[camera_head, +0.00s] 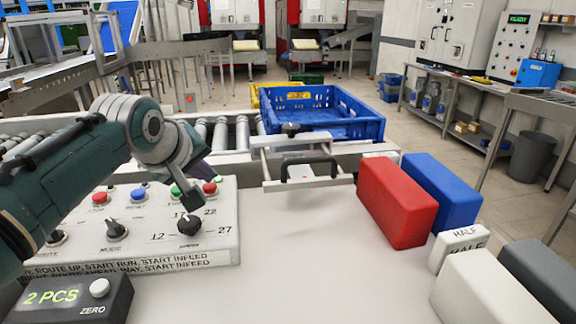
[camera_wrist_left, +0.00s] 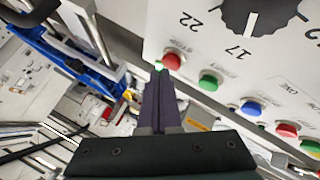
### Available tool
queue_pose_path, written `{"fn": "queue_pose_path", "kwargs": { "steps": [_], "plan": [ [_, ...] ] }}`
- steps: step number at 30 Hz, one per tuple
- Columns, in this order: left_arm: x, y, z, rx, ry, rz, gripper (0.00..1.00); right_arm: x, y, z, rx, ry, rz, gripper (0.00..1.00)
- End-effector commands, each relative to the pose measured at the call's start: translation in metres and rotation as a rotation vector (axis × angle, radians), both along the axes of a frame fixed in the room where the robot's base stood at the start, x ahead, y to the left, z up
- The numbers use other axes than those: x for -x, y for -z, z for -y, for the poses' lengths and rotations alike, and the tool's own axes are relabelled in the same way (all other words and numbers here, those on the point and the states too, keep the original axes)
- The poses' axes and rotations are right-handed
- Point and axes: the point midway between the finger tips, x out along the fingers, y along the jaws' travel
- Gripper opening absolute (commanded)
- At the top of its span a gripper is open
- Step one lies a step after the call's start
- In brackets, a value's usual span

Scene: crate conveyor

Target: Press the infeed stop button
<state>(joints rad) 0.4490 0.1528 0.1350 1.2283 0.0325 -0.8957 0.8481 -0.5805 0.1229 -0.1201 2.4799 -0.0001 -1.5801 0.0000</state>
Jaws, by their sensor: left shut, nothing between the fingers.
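The white control panel (camera_head: 150,225) stands at the left of the table, with knobs and red, blue and green buttons. A red button (camera_head: 210,188) sits at its right end, with a green button (camera_head: 176,190) beside it. The red button also shows in the left wrist view (camera_wrist_left: 174,59), as does the green one (camera_wrist_left: 210,79). My left gripper (camera_head: 190,200) is shut and empty over the panel. In the wrist view its fingertips (camera_wrist_left: 160,72) are right beside the red button; contact cannot be told.
A selector knob (camera_head: 190,224) is just below the gripper. A counter box (camera_head: 70,298) reads 2 PCS. Red (camera_head: 397,203) and blue (camera_head: 442,190) blocks stand at right. A blue crate (camera_head: 325,115) is on the roller conveyor behind. The table's middle is clear.

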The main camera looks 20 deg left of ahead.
Motion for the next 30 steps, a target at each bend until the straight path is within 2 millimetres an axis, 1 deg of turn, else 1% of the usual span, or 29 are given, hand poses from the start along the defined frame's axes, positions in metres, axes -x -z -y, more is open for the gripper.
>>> {"fn": "queue_pose_path", "kwargs": {
  "steps": [30],
  "plan": [
    [0.0002, 0.0096, 0.0001, 0.001, -0.001, -0.001, 0.00, -0.0001, 0.0047, -0.0010, -0.004, 0.002, 0.000, 0.72]
  ]
}}
